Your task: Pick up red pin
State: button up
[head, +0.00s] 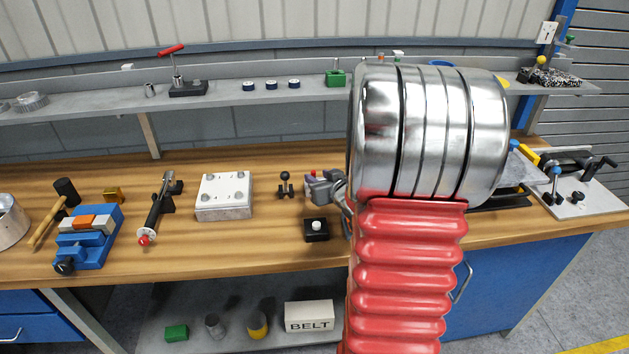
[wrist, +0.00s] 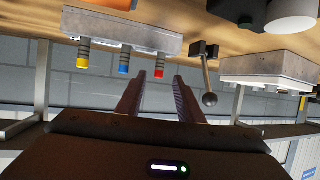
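The red pin (wrist: 159,66) is in the wrist view, set in a pale grey block (wrist: 112,27) beside a blue pin (wrist: 124,64) and a yellow pin (wrist: 83,54). The red pin is the one nearest my gripper's centre line. My gripper (wrist: 159,76) is open, and its two dark fingers point toward the block. The red end shows between the fingertips in the picture; no contact is visible, and the depth gap is hard to tell.
A black ball-ended lever (wrist: 209,88) stands just right of the fingers in the wrist view. A pale block (head: 225,196), a black box with a white button (head: 316,232) and a blue vise (head: 88,250) stand on the wooden bench. A shelf (head: 230,98) runs behind.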

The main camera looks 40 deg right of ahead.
aim_at(315, 174)
jog(key=shift+w, duration=0.15)
jog(key=shift+x, duration=2.5)
jog(key=shift+d, duration=0.2)
jog(key=shift+c, duration=0.4)
grip_shut()
